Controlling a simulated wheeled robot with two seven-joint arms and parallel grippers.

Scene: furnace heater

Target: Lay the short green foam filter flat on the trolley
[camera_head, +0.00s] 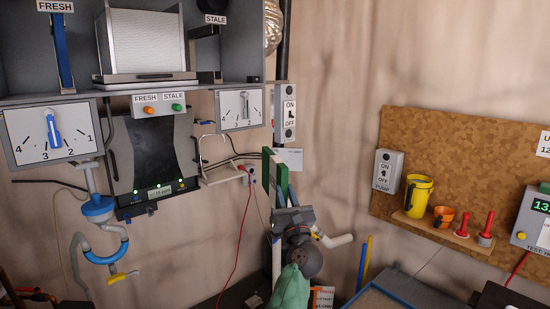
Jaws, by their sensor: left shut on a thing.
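The green foam filter (282,178) is upright, seen nearly edge-on in the middle of the head view. My left gripper (285,203) is shut on its lower end and holds it up in front of the wall. The gripper fingers hide the filter's lower part. A grey flat top with a raised rim (378,290), which looks like the trolley, shows at the bottom edge, right of and below my left gripper. Most of it is cut off by the frame. My right gripper is not in view.
The heater unit (152,165) with dials and ducts fills the left. An ON/OFF switch (289,112) is on the wall behind the filter. A cork board (450,150) at right carries a shelf with a yellow cup (418,198), an orange cup (443,216) and red-handled tools.

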